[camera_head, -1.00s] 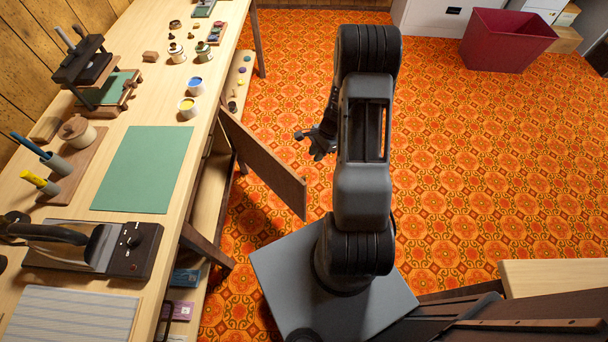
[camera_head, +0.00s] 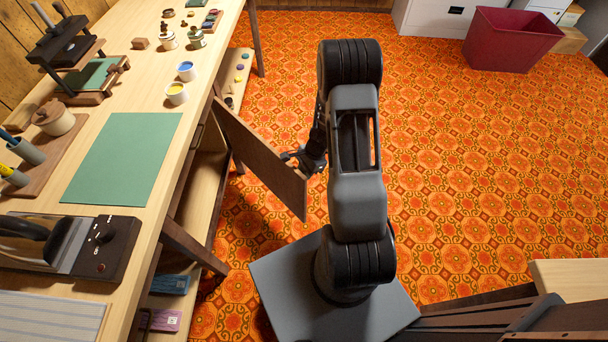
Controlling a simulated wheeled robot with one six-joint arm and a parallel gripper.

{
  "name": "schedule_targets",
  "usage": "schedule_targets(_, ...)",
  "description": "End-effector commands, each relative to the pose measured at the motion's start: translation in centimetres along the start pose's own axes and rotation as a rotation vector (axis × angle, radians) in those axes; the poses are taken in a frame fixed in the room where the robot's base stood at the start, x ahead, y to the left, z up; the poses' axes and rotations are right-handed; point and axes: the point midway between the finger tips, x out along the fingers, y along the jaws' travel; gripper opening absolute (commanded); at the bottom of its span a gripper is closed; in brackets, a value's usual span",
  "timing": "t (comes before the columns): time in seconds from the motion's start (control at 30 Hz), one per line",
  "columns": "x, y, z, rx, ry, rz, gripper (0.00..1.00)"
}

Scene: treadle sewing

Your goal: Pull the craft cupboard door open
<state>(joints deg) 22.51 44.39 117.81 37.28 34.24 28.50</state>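The craft cupboard door (camera_head: 262,158) is a brown wooden panel under the long workbench. It stands swung out from the bench front at a wide angle, over the patterned floor. My gripper (camera_head: 290,157) is at the far side of the door, close to its upper edge near the free end. The door and my arm hide part of the fingers, so I cannot tell whether they touch the door or how far apart they are. The door's handle is not visible. Shelves show inside the bench beside the door.
The workbench (camera_head: 150,220) runs along the left, with a green mat (camera_head: 122,158), paint pots (camera_head: 177,93) and a dark-based device (camera_head: 108,245). A red bin (camera_head: 510,38) stands at the back right. The floor to the right of my arm is clear.

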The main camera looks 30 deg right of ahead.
Motion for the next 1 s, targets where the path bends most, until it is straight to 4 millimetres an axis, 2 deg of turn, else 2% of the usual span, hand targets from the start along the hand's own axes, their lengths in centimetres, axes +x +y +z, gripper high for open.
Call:
schedule_targets(0.27,0.07,0.01,0.02,0.0,0.0,0.0,0.21)
schedule_targets(0.5,0.06,-0.03,0.02,0.0,0.0,-0.001,0.0)
schedule_targets(1.0,-0.17,-0.56,-0.4,-0.023,0.002,0.005,0.0)
